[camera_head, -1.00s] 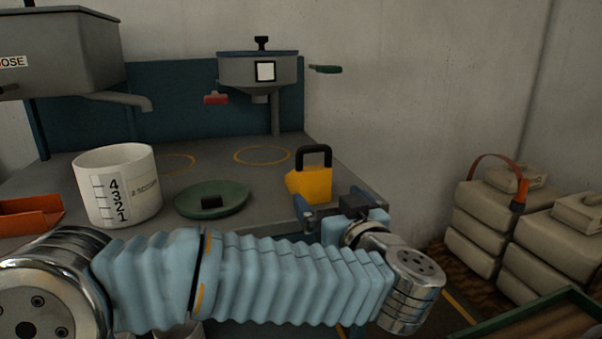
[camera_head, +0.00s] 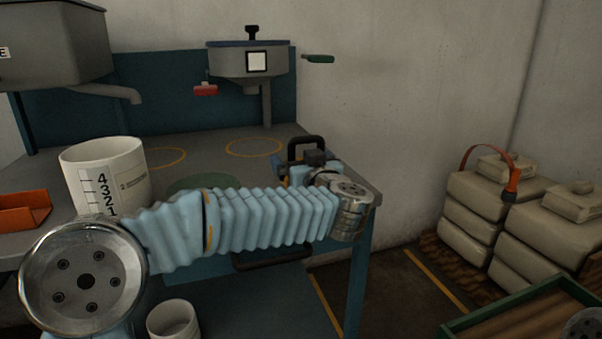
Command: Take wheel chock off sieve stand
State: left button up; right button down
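The wheel chock (camera_head: 306,138) stands on the grey-topped stand (camera_head: 215,150) near its right end. Only its black loop handle shows clearly; its yellow body is hidden behind my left gripper. My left gripper (camera_head: 303,168) is at the chock, on the near side, with its fingers spread apart. I cannot tell whether the fingers touch the chock. My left arm crosses in front of the stand and hides part of its front edge. My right gripper is not in view.
A white graduated bucket (camera_head: 118,165), an orange tray (camera_head: 22,212) and a partly hidden green lid (camera_head: 203,182) are on the stand. A grey hopper (camera_head: 248,65) rises at the back. Stacked sacks (camera_head: 480,205) and a green-rimmed crate (camera_head: 530,305) are right.

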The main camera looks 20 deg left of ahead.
pick_arm(q)
jog(key=c, duration=1.2)
jog(key=shift+r, duration=0.15)
jog(key=shift+c, duration=0.2)
